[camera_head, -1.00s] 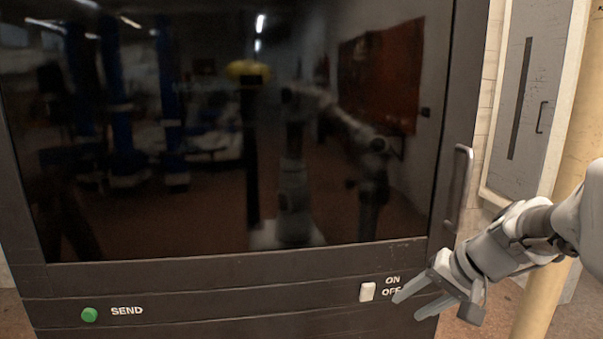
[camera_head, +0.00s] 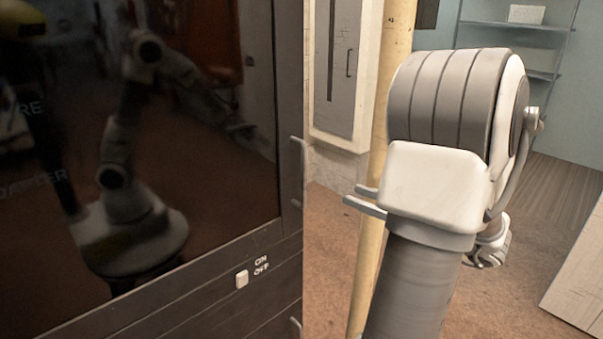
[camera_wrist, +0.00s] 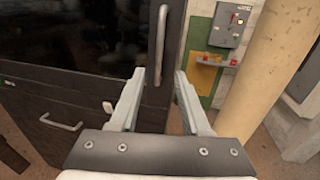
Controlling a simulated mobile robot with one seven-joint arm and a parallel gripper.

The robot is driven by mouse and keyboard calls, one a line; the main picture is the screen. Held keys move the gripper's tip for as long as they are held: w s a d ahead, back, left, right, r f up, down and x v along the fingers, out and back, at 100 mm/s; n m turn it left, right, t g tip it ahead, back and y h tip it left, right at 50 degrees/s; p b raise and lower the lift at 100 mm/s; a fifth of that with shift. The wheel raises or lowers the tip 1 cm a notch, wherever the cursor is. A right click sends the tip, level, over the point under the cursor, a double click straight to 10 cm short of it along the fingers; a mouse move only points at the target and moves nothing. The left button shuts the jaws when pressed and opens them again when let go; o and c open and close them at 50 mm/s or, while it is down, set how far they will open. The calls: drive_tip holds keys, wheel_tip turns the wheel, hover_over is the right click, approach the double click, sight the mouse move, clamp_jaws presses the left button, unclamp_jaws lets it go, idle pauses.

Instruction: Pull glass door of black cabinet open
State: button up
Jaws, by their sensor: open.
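The black cabinet (camera_head: 200,300) fills the left of the head view. Its dark glass door (camera_head: 190,130) looks shut and reflects the room and my arm. The door's grey vertical bar handle (camera_head: 299,170) is at the right edge of the front. My gripper (camera_head: 352,193) is open and empty, its fingers pointing left toward the handle, with a gap between. My arm hides the rest of it. In the wrist view, the handle (camera_wrist: 160,45) stands ahead of the open gripper (camera_wrist: 159,75), lined up between the two fingertips. I see no contact.
A white ON/OFF switch (camera_head: 242,279) sits on the cabinet below the glass. A lower bar handle (camera_wrist: 62,122) is on the panel below. A yellow pole (camera_head: 385,90) and a grey wall box (camera_head: 340,70) stand to the right. Open brown floor lies right of the cabinet.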

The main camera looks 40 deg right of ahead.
drive_tip(key=p, duration=0.1)
hover_over(304, 203)
drive_tip(key=shift+w+d, duration=0.2)
drive_tip(key=shift+w, duration=0.1)
clamp_jaws()
idle(1.4)
